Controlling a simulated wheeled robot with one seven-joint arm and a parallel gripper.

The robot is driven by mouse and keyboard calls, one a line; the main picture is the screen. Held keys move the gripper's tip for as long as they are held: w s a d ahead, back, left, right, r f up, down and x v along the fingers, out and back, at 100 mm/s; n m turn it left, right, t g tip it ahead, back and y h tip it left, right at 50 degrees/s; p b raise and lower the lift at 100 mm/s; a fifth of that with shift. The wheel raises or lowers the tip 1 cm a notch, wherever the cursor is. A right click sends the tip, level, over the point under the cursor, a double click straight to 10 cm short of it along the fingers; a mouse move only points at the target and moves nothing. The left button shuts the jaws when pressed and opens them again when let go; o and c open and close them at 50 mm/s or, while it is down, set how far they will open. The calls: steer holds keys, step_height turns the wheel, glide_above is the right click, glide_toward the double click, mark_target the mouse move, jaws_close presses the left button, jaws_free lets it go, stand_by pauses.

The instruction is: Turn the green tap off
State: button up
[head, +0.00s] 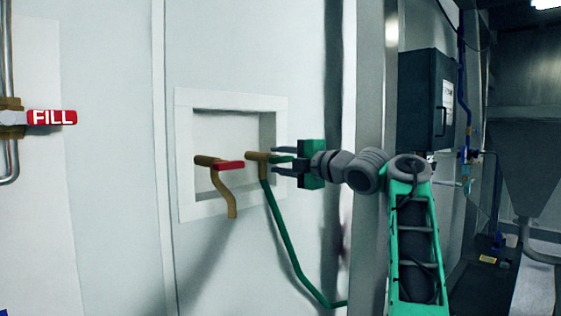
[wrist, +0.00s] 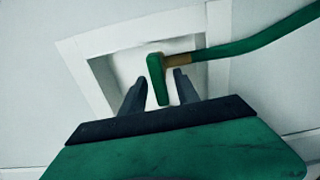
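The green tap has a brass body (head: 258,157) and a green handle (wrist: 157,80). It sits in a square wall recess. In the head view its handle (head: 284,159) points right, partly hidden by my fingers. My gripper (head: 273,161) comes in from the right, with one finger above the handle and one below. In the wrist view my gripper (wrist: 161,74) is open. The handle lies between the two fingers, with a visible gap on at least the left finger's side. Whether the right finger touches it, I cannot tell.
A second tap with a red handle (head: 229,165) and brass spout is left of the green one. A white frame (head: 185,120) borders the recess. A green hose (head: 285,250) runs from the green tap down right. A red FILL valve (head: 52,117) is far left; a dark cabinet (head: 420,100) is right.

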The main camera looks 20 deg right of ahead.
steer(key=shift+s, duration=0.1)
steer(key=shift+s+d+f+b, duration=0.1)
steer(key=shift+s+d+b, duration=0.15)
steer(key=shift+s+b, duration=0.05)
steer(key=b+v, duration=0.1)
steer(key=v, duration=0.6)
steer(key=shift+a, duration=0.1)
